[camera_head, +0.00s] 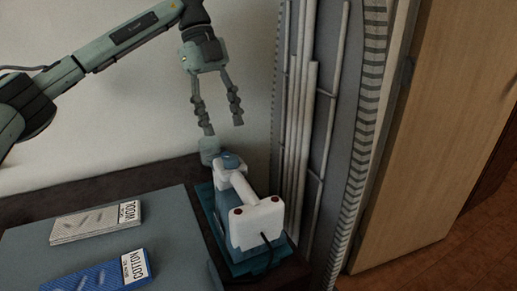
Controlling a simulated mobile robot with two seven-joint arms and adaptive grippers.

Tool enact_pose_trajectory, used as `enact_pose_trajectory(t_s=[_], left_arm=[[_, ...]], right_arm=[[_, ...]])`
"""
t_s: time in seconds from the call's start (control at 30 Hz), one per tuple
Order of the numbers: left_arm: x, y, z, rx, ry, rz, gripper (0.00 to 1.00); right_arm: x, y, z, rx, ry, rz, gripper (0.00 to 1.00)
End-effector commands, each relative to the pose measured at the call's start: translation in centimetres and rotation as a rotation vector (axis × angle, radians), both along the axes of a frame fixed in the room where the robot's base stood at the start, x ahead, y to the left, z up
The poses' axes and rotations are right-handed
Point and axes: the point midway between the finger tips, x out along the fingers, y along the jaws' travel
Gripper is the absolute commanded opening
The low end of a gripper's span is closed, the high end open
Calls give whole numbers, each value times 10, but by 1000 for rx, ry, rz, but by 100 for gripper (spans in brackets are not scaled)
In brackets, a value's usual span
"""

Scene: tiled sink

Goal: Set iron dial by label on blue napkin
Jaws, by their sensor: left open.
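A white and teal iron (257,222) sits on a teal base at the right end of the dark counter. A round blue-teal knob, which looks like its dial (231,160), shows at its far top end; its setting is too small to read. A folded blue napkin (85,279) lies at the front left, with a white label (135,265) reading "COTTON". My left gripper (222,128) is open and empty, fingers pointing down, just above the dial end of the iron and apart from the dial. My right gripper is not in view.
A folded pale napkin (88,224) with its own label (129,211) lies behind the blue one on a grey-blue surface (170,235). An upright ironing board (335,130) stands right of the iron, beside a wooden panel (430,110). A plain wall is behind.

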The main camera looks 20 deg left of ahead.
Motion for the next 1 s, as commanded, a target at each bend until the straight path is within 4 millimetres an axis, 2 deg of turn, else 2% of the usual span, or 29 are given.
enact_pose_trajectory(t_s=[0.03,0.1,0.2,0.7,1.0], left_arm=[[-4,10,2,3,0,66,50],[-8,18,5,8,2,127,50],[-10,21,3,11,3,164,50],[-18,-4,-59,11,4,165,50],[-19,-7,-65,10,3,164,50]], right_arm=[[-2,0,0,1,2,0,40],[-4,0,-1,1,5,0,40],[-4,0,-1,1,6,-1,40],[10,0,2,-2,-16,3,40],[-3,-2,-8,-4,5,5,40]])
